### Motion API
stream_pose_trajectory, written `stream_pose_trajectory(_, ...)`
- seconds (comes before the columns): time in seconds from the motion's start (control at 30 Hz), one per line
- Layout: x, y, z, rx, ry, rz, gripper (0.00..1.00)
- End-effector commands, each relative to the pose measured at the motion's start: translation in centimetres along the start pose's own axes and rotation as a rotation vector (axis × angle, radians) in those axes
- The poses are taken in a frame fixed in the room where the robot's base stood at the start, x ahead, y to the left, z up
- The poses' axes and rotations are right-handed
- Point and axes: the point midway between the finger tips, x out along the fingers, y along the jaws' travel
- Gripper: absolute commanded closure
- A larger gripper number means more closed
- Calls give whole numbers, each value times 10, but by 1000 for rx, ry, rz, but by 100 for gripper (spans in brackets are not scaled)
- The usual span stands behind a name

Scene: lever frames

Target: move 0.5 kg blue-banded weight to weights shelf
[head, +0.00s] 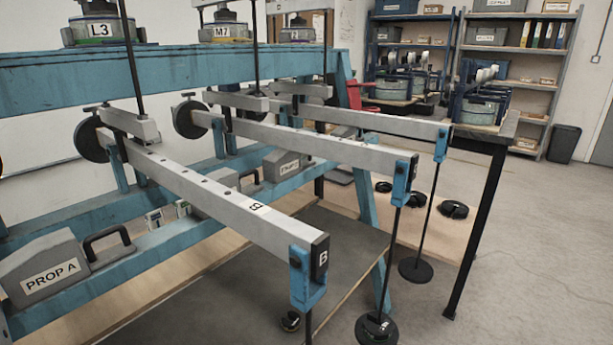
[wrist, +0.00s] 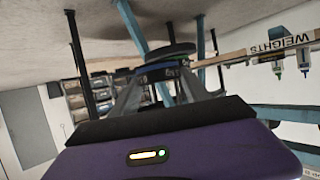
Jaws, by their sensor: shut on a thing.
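My gripper (wrist: 172,77) shows in the wrist view, past the purple wrist housing. Its fingers are shut on a dark round disc weight (wrist: 168,51), held clear of the shelf. A little blue shows near the disc's lower edge; its mass marking cannot be read. A wooden shelf edge (wrist: 236,57) with the word WEIGHTS, seen upside down, is at the right of the wrist view. A gap shows between this label and the held weight. My gripper and the held weight are not seen in the head view.
Lever beam B (head: 230,194) juts toward me, with a hanger and black weight (head: 376,329) beside it. More black weights (head: 453,210) lie farther back. A grey PROP A block (head: 45,268) sits on the blue frame at left. Open floor (head: 520,240) lies at right.

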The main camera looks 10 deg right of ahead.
Motion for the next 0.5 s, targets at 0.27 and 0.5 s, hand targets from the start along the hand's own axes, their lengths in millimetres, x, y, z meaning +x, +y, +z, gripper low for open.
stream_pose_trajectory(0.27, -10, -88, 14, -51, 2, -127, 99)
stream_pose_trajectory(0.5, -24, -121, 13, -73, 4, -178, 99)
